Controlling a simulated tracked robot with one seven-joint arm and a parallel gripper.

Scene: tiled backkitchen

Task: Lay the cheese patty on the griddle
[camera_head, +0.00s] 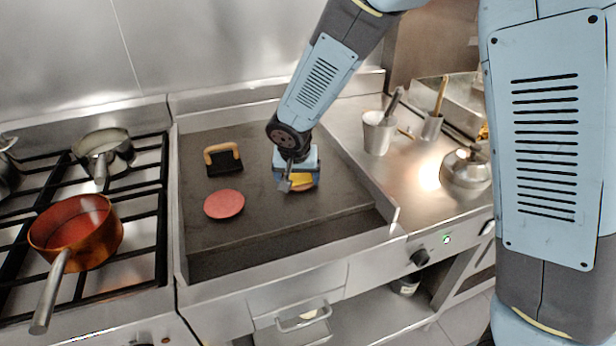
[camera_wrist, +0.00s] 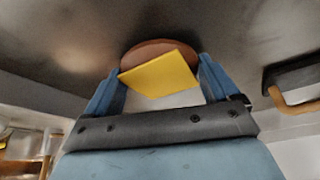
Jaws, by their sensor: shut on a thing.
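The cheese patty, a brown patty with a yellow cheese slice on it, is between the fingers of my gripper (camera_head: 298,184). In the wrist view the cheese slice (camera_wrist: 160,75) covers part of the patty (camera_wrist: 140,51), and a blue finger of my gripper (camera_wrist: 158,85) is on each side. My gripper is shut on the cheese patty at the right part of the dark griddle (camera_head: 240,235). The patty is on or just above the griddle surface; I cannot tell which. My gripper hides part of it in the head view.
A plain pink-red patty (camera_head: 224,204) lies on the griddle to the left. A wooden-handled press (camera_head: 223,160) stands behind it. An orange pot (camera_head: 76,233) and a steel pan (camera_head: 103,146) are on the left stove. Metal cups (camera_head: 379,133) stand on the right counter.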

